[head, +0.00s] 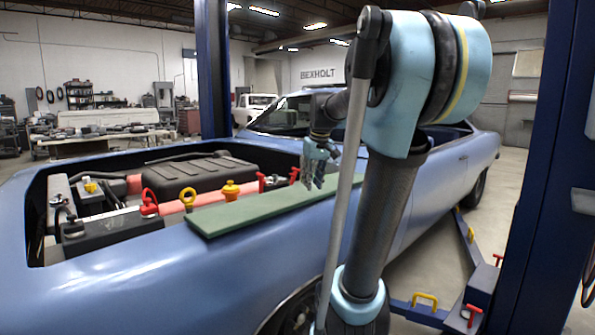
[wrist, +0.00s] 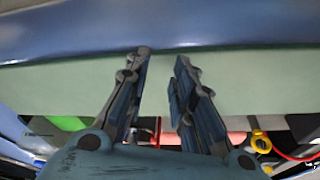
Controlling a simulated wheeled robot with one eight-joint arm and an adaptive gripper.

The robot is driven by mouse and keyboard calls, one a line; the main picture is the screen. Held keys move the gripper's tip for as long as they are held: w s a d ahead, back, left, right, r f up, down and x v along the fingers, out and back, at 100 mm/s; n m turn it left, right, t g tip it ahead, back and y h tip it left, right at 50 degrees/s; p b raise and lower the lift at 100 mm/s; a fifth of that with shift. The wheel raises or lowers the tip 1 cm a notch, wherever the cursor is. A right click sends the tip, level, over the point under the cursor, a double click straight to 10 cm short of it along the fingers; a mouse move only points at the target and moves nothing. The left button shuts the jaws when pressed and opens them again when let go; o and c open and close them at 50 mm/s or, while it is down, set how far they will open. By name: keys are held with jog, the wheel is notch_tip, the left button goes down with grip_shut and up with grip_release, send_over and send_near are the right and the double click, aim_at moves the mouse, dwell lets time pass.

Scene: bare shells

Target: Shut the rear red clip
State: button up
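My gripper (head: 315,186) hangs fingers-down just right of the farther clip, above the green board, apart from the clip. In the wrist view my gripper (wrist: 164,56) has its fingers parted with nothing between the tips. A red piece (wrist: 157,130) shows between the finger bases; I cannot tell which clip it is.
The green board (head: 225,217) lies along the blue car's fender (head: 170,285). A yellow cap (head: 231,190), yellow ring (head: 188,197), red ring (head: 149,203) and black engine cover (head: 190,174) are in the bay. Blue lift posts (head: 212,70) stand beside the car.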

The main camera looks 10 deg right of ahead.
jog(key=w+d+r+n, duration=0.1)
jog(key=w+r, duration=0.2)
jog(key=w, duration=1.1)
jog(key=w+d+r+n+t+y, duration=0.1)
jog(key=w+d+r+n, duration=0.15)
jog(key=w, duration=1.05)
jog(key=w+r+n, duration=0.1)
jog(key=w+r, duration=0.2)
jog(key=w, duration=1.1)
jog(key=x, duration=1.6)
jog(key=shift+d+f, duration=0.15)
jog(key=shift+f, duration=0.05)
jog(key=shift+c, duration=0.5)
grip_shut()
